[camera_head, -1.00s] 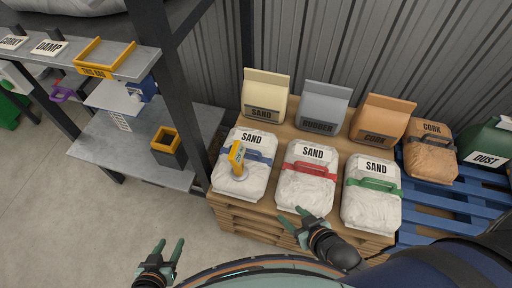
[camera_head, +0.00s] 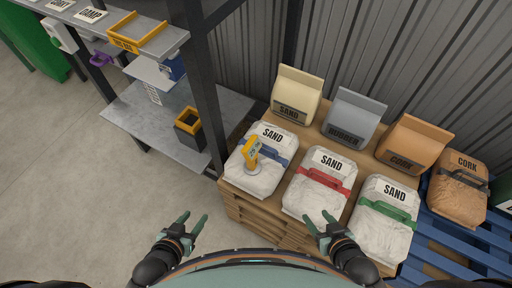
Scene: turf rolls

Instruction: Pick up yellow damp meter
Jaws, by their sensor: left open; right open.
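The yellow damp meter (camera_head: 251,151) stands tilted on the front-left white sand bag (camera_head: 262,176), which has a blue strap. A pale round part shows at the meter's lower end, on the bag. My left gripper (camera_head: 190,222) is open and empty over the floor, in front and to the left of the pallet, well short of the meter. My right gripper (camera_head: 322,220) is open and empty near the front edge of the pallet stack, by the bag with the red strap (camera_head: 318,190). It is to the right of the meter and apart from it.
Behind stand beige (camera_head: 295,97), grey (camera_head: 352,117) and orange (camera_head: 413,143) bags. A white bag with a green strap (camera_head: 388,214) is at right. A dark post (camera_head: 207,90) and grey shelf (camera_head: 140,118) stand left. The floor (camera_head: 70,180) at left is clear.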

